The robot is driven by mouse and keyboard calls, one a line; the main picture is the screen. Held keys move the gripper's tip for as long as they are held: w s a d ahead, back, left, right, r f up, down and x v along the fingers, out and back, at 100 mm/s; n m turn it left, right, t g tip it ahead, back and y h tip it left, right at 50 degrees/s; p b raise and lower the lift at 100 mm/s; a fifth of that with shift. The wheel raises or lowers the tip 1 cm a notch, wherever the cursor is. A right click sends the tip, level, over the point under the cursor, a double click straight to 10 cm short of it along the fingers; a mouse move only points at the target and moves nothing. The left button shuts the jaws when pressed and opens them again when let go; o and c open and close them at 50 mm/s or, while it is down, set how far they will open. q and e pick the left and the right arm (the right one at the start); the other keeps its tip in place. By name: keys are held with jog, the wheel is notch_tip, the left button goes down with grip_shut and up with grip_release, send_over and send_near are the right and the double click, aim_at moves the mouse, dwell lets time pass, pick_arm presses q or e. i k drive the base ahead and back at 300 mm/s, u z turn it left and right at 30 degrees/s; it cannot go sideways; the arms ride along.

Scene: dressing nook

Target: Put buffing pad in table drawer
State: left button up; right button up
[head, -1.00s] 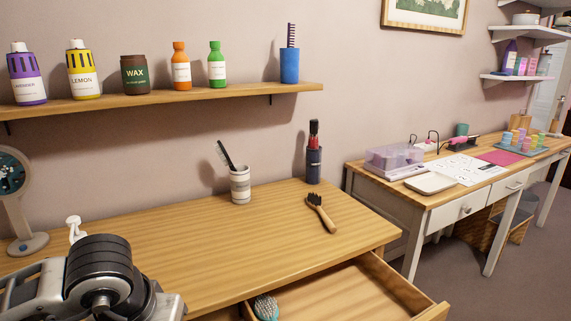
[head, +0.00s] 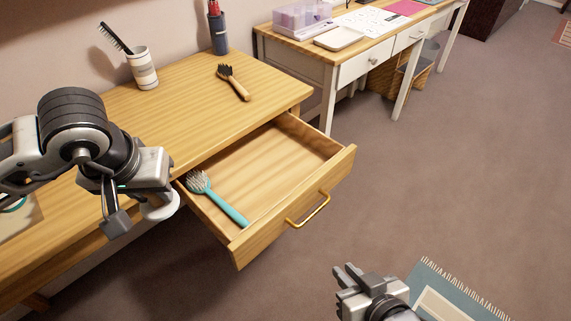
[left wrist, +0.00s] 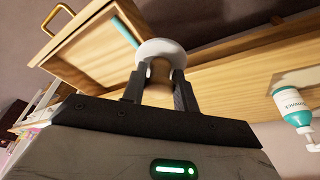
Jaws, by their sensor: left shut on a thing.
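The buffing pad, a white round pad with a tan back, is held in my left gripper (left wrist: 160,82); the pad (left wrist: 160,47) shows between the two fingers in the left wrist view. In the head view the pad (head: 161,207) hangs under my left gripper (head: 138,214), just left of the drawer's near left corner. The table drawer (head: 292,236) is pulled open, and a turquoise brush (head: 232,212) lies along its left side. My right gripper (head: 349,272) is at the bottom, away from the drawer; its finger gap is unclear.
The wooden table (head: 185,95) carries a striped cup (head: 143,68) with a comb, a wooden brush (head: 234,82) and a dark holder (head: 219,35). Most of the drawer floor is bare. A second table (head: 335,62) stands behind. A pump bottle (left wrist: 292,105) shows in the left wrist view.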

aim_at(257, 174)
jog(key=z, duration=3.35)
jog(key=k, duration=0.85)
jog(key=u, duration=1.95)
jog(key=i, duration=0.5)
jog(key=z, duration=0.1)
